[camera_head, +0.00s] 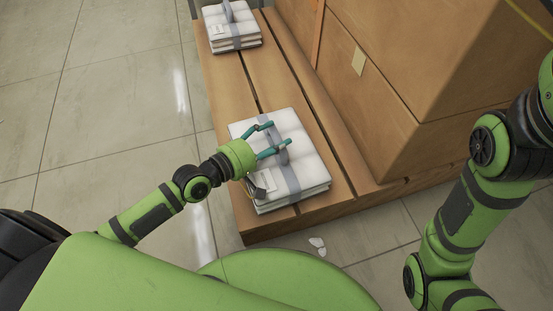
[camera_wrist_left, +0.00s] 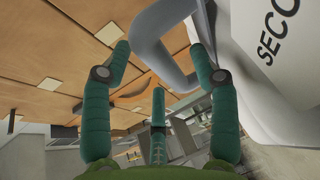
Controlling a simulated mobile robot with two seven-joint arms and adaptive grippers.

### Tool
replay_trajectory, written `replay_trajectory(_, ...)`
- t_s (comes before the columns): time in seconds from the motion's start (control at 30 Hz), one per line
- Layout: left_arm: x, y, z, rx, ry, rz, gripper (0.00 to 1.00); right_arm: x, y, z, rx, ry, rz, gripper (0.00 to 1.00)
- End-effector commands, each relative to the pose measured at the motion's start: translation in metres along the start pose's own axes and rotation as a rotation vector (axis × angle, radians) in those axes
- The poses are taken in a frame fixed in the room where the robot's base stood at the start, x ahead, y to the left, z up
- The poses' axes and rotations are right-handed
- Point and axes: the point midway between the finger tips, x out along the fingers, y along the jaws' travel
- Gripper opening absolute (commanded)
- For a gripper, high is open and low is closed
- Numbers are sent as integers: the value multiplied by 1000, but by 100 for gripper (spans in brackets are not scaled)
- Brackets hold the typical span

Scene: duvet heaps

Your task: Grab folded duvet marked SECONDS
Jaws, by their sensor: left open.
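A white folded duvet (camera_head: 306,152) with grey straps lies on the near end of the wooden platform. In the left wrist view, dark letters reading "SECO" show on its white side (camera_wrist_left: 255,75), the rest cut off by the frame edge. A grey strap handle (camera_wrist_left: 148,50) rises from it. My left gripper (camera_head: 279,135) is above the duvet at this handle, its teal fingers open. In the wrist view, the handle passes between the spread fingers (camera_wrist_left: 160,48), with no clear grip on it. My right gripper is out of view.
Another strapped white duvet (camera_head: 232,30) lies farther back on the slatted wooden platform (camera_head: 222,98). A large brown box (camera_head: 385,95) stands on the platform at the right. Small white scraps (camera_head: 317,243) lie on the tiled floor, which is clear at the left.

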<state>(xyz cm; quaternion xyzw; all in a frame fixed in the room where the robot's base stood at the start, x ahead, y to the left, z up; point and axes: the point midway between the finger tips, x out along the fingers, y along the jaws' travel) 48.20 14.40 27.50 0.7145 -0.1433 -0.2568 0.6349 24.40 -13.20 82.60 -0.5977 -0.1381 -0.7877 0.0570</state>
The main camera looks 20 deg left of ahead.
Motion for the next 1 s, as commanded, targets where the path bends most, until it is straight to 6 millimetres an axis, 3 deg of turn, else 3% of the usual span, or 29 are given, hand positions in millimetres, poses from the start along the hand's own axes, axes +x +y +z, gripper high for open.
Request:
replay_trajectory(0.1,14,-1,0,0,1,2,60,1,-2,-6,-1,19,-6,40)
replay_trajectory(0.37,16,0,0,1,0,0,60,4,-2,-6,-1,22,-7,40)
replay_trajectory(0.5,16,0,0,1,0,0,8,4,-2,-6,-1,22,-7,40)
replay_trajectory(0.53,16,0,0,1,0,0,0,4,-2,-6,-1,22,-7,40)
replay_trajectory(1.0,15,6,0,2,1,5,0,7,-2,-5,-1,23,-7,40)
